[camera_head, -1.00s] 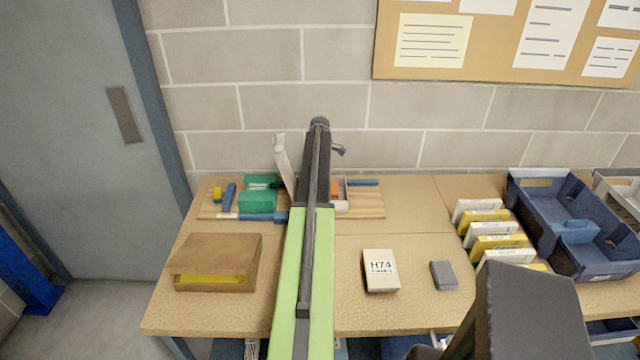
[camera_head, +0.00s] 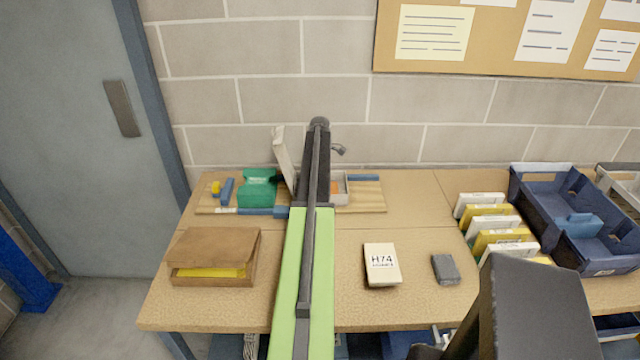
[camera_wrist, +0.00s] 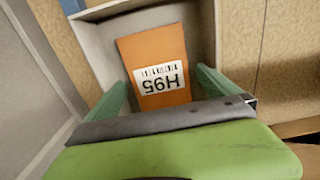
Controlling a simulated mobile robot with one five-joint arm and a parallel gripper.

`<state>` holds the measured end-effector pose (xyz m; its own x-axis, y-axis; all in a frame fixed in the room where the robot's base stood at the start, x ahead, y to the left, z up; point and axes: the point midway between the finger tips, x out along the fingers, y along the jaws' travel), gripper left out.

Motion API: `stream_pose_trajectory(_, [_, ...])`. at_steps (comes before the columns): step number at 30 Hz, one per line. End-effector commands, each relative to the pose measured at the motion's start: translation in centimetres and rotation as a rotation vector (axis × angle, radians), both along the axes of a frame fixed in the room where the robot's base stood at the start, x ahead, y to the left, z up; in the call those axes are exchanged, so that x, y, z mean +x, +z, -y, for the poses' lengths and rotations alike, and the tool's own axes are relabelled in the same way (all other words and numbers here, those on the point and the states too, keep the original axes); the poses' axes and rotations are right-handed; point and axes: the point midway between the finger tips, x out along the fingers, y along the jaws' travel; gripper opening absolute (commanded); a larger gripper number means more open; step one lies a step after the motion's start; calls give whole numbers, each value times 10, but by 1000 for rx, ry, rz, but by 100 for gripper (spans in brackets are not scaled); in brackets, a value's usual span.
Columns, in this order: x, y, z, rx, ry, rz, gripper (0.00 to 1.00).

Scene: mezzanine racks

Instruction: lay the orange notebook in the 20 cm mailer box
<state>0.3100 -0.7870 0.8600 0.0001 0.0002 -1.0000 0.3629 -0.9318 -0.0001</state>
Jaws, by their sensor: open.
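The orange notebook (camera_wrist: 155,50), with a white label reading H95, lies in an open pale box (camera_wrist: 208,35) in the wrist view. I cannot read the box's size. In the head view my arm hides most of this box (camera_head: 346,187), and only a bit of the orange notebook (camera_head: 336,188) shows; the raised pale lid (camera_head: 284,155) stands left of my arm. My gripper (camera_wrist: 162,78) is open, with its green fingers to either side of the notebook's near end. I cannot tell whether they touch it. My arm hides the gripper in the head view.
A brown box (camera_head: 214,245) with a yellow thing inside stands front left. A green box (camera_head: 257,190) and blue blocks sit on a wooden board at the back. A white H74 box (camera_head: 381,265), a grey block (camera_head: 445,269), upright packets and a blue bin (camera_head: 535,200) stand right.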

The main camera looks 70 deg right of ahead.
Motion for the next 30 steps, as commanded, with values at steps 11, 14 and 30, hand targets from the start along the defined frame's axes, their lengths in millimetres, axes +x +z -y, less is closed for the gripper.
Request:
stream_pose_trajectory(11, [1, 62, 0, 0, 0, 0, 100])
stream_pose_trajectory(14, [1, 85, 0, 0, 0, 0, 100])
stream_pose_trajectory(30, [2, 176, 0, 0, 0, 0, 100])
